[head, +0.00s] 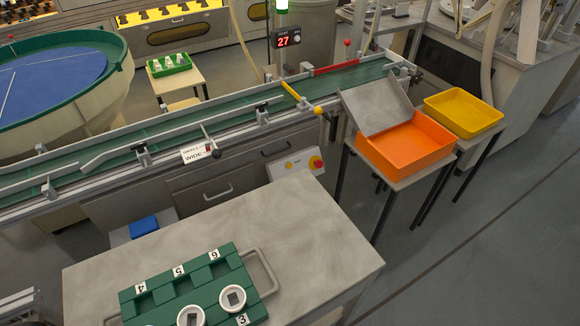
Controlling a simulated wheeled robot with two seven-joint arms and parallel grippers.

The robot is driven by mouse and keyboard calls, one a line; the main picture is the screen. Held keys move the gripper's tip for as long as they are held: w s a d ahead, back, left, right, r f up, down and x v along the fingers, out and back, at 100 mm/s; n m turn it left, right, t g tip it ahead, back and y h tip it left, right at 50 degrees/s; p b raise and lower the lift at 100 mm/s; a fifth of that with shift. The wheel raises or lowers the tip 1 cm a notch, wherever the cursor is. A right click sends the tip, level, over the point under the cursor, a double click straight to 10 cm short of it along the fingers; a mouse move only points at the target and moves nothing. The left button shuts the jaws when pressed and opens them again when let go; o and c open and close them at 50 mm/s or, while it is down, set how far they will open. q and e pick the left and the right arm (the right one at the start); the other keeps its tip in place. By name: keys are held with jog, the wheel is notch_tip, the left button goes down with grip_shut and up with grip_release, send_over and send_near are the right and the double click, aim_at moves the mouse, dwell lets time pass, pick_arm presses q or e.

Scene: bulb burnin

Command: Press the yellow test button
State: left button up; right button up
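A pale control box (291,170) stands at the back edge of the near grey table, against the conveyor. On its right side is a red round button on a yellow base (316,162). Left of it is a small dark marking and a smaller spot, too small to read; I cannot tell which part is the yellow test button. Neither of my grippers shows in the head view.
A green numbered tray (215,262) with white round sockets lies on the grey table (320,235). A green conveyor (220,115) runs behind. An orange bin (407,147) and a yellow bin (463,112) stand right. The table's right half is clear.

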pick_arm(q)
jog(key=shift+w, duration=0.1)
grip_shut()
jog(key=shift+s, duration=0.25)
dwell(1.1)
